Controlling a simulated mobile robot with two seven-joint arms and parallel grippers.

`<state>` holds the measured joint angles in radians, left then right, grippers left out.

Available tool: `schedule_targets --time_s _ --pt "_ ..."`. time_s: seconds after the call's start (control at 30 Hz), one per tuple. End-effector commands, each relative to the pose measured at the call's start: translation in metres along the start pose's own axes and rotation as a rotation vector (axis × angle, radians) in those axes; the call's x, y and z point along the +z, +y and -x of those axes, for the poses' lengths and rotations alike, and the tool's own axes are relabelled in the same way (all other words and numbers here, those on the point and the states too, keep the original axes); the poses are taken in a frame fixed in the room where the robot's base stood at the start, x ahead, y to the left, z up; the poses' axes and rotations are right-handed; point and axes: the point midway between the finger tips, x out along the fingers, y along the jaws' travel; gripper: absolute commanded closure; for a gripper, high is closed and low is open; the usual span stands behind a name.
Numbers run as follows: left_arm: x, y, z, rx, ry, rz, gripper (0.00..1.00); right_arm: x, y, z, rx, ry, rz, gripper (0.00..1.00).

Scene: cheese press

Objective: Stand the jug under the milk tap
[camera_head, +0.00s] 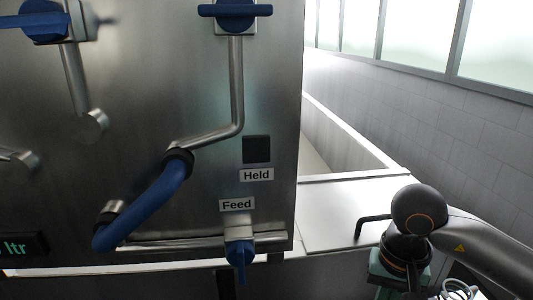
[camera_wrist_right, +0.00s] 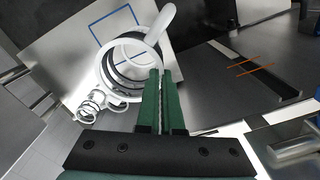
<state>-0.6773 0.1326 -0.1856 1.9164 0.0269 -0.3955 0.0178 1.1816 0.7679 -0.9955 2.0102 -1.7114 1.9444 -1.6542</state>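The jug (camera_wrist_right: 128,72) is a white, round vessel with ring lines inside and a large loop handle (camera_wrist_right: 160,24), seen from above in the right wrist view. My right gripper (camera_wrist_right: 161,76) has its green fingers almost together at the jug's near right rim, with a thin pale strip between them; they look shut on the wall. Whether the jug's base touches a surface cannot be told. In the head view my right arm is at the lower right. A blue-handled tap (camera_head: 240,256) sits under the "Feed" label on the steel machine (camera_head: 215,90). No label reads milk. My left gripper is out of view.
A pale board (camera_wrist_right: 75,60) with a blue square outline lies behind the jug. A blue-sleeved pipe (camera_head: 145,205) sticks out from the machine.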

Motion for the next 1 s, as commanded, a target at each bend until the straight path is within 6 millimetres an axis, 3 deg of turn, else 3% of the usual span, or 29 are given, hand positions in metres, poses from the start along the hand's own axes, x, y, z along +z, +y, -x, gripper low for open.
schedule_targets --time_s 0.33,0.6,1.0 --pt "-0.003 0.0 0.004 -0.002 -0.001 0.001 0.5 0.009 0.009 0.006 0.006 -0.004 0.324 1.0" --pt "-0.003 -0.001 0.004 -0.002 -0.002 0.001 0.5 0.011 0.012 -0.037 0.009 -0.006 0.355 1.0" --pt "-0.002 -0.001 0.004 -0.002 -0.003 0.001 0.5 0.011 0.011 -0.039 0.006 -0.004 0.354 1.0"
